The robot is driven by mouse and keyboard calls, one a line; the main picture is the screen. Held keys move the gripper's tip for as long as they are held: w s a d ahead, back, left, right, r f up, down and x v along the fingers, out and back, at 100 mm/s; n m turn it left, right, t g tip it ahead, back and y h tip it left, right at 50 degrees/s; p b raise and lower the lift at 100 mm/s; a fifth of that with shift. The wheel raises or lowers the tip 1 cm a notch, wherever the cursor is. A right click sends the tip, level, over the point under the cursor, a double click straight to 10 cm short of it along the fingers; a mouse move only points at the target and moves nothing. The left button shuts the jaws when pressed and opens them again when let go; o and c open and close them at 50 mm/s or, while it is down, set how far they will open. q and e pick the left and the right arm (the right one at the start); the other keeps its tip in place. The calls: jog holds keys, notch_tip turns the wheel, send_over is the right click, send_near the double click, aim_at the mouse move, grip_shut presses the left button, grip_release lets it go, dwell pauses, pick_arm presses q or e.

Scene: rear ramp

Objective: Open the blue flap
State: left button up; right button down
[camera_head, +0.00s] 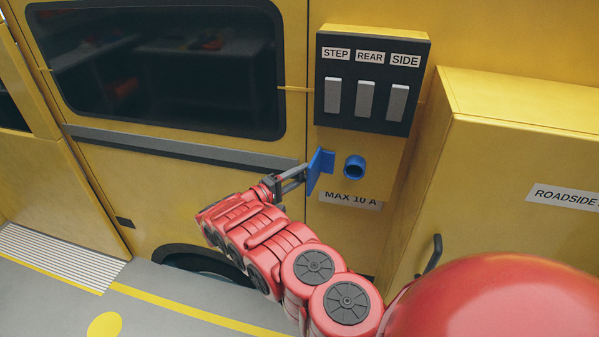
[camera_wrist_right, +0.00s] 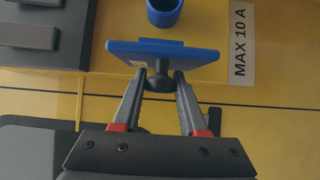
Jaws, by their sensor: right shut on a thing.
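The blue flap (camera_head: 319,171) stands swung out from the yellow wall, to the left of a round blue socket (camera_head: 354,167) that lies uncovered. My right gripper (camera_head: 300,178) is at the flap's outer face. In the right wrist view the flap (camera_wrist_right: 163,54) is seen edge-on, with the socket (camera_wrist_right: 164,12) beyond it. There the fingers of my right gripper (camera_wrist_right: 160,82) are shut on a dark knob (camera_wrist_right: 158,82) on the flap. My left gripper is in neither view.
A dark switch panel (camera_head: 372,82) labelled STEP, REAR and SIDE is above the socket. A MAX 10 A label (camera_head: 351,199) is below. A yellow cabinet (camera_head: 500,190) juts out at the right. A dark window (camera_head: 160,65) and grey rail (camera_head: 180,147) are at the left.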

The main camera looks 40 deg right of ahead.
jog(key=shift+s, duration=0.1)
jog(key=c, duration=0.6)
grip_release()
jog(key=shift+w, duration=0.25)
jog(key=shift+o, duration=0.6)
jog(key=shift+a+f, duration=0.1)
jog(key=shift+a, duration=0.2)
jog(key=s+a+b, duration=0.1)
jog(key=a+b, duration=0.5)
jog(key=a, duration=1)
jog(key=shift+s+a+b, duration=0.3)
jog(key=shift+a+b, duration=0.1)
